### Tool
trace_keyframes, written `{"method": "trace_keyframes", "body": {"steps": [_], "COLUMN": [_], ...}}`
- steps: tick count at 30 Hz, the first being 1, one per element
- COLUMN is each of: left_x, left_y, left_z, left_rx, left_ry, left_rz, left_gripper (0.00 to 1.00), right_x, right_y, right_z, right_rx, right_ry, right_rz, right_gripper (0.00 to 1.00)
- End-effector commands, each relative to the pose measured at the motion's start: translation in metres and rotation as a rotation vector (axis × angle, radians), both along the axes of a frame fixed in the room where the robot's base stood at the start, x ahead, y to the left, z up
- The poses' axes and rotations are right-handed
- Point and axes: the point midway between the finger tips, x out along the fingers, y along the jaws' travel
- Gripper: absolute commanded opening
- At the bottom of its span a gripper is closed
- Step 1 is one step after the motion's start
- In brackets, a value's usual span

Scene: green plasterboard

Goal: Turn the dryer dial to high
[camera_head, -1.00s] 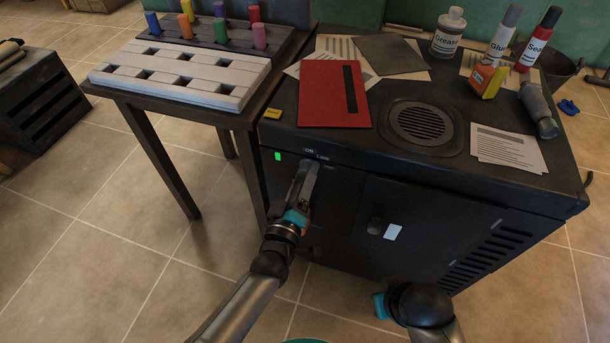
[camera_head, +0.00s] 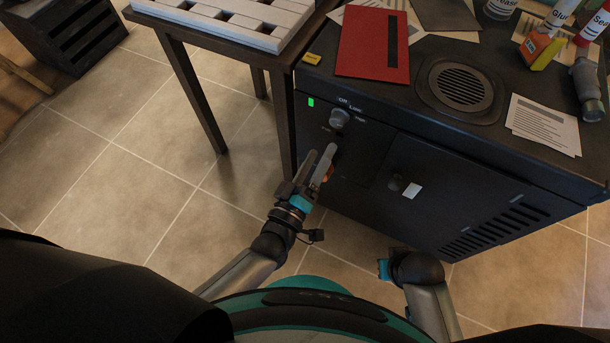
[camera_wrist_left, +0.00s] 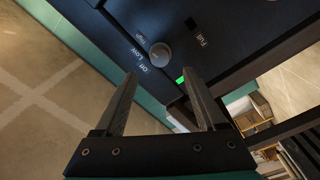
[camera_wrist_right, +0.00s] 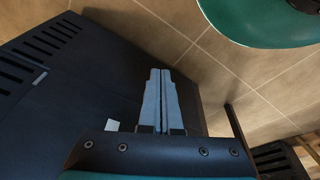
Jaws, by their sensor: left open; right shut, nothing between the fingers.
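The dryer dial (camera_head: 339,118) is a round grey knob on the front of the black dryer (camera_head: 440,190). Marks stand around it; in the left wrist view the dial (camera_wrist_left: 160,53) has Off, Low and High beside it. Which mark it points at I cannot tell. My left gripper (camera_head: 326,158) is open and empty, in front of and below the dial, apart from it. In the left wrist view the dial lies just beyond the gap between the fingertips (camera_wrist_left: 160,80). My right gripper (camera_wrist_right: 161,72) is shut and empty, low by the dryer front; its fingers are mostly hidden in the head view.
A green light (camera_head: 310,102) glows left of the dial. A red folder (camera_head: 374,45), papers and bottles lie on top. A wooden table (camera_head: 180,30) stands left. Tiled floor (camera_head: 110,190) is clear.

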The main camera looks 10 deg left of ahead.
Motion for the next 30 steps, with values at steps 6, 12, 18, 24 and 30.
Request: {"method": "trace_keyframes", "body": {"steps": [6, 12, 18, 24, 30], "left_x": [-0.041, -0.058, -0.061, -0.061, -0.061], "left_y": [0.013, 0.018, 0.019, 0.019, 0.019], "left_z": [-0.001, -0.002, -0.003, -0.003, -0.003], "left_rx": [0.0, 0.0, 0.0, 0.0, 0.0], "left_ry": [0.004, 0.001, 0.0, 0.0, 0.0], "left_rz": [0.0, 0.0, 0.0, 0.0, 0.0], "left_gripper": [0.73, 0.73, 0.73, 0.73, 0.73], "right_x": [-0.012, -0.014, -0.014, -0.014, -0.014], "right_y": [-0.003, -0.006, -0.007, -0.007, -0.007], "right_z": [-0.017, -0.026, -0.027, -0.027, -0.027], "right_rx": [-0.006, -0.009, -0.01, -0.01, -0.01], "right_ry": [0.023, 0.022, 0.021, 0.02, 0.02], "right_rz": [0.002, 0.002, 0.003, 0.003, 0.002], "right_gripper": [0.0, 0.0, 0.0, 0.0, 0.0]}}
